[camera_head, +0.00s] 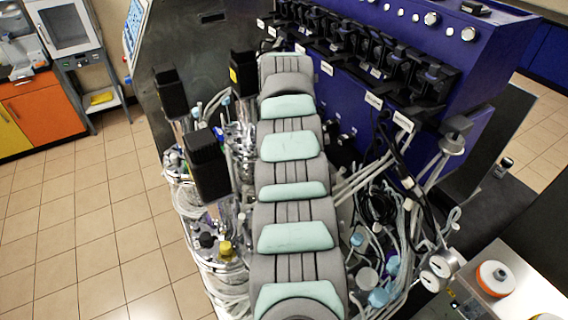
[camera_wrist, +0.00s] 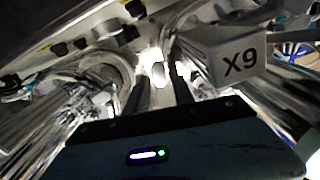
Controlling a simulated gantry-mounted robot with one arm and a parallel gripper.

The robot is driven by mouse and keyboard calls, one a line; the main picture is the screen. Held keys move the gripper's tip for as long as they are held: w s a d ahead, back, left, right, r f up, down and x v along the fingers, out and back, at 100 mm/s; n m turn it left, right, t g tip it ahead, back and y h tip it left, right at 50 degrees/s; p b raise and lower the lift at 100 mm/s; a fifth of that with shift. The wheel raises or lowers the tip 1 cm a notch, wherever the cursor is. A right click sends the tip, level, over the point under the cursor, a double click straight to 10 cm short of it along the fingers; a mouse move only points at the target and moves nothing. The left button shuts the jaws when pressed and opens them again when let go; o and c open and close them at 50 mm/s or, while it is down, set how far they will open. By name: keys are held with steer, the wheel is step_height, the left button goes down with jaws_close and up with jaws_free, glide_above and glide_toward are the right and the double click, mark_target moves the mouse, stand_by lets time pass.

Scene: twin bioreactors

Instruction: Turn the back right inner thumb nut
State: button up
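In the wrist view my gripper (camera_wrist: 161,86) shows as two dark fingers reaching forward from its dark body, with a gap between them. A small bright piece (camera_wrist: 158,72) shows just beyond the gap; I cannot tell whether it is the thumb nut. Nothing is clearly held. Metal vessel parts and tubing surround the fingers closely. In the head view my grey and mint arm runs up the middle and my gripper is not visible. The bioreactors (camera_head: 240,135) stand left of and behind the arm, and the back right inner thumb nut cannot be made out.
Black motors (camera_head: 207,165) rise left of the arm. A purple pump cabinet (camera_head: 450,70) stands behind, and tangled tubes (camera_head: 385,215) lie at right. The tiled floor (camera_head: 90,230) at left is clear.

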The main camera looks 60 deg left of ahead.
steer(key=shift+o, duration=0.9)
step_height(320, 180, up, 11)
steer(key=shift+f, duration=0.1)
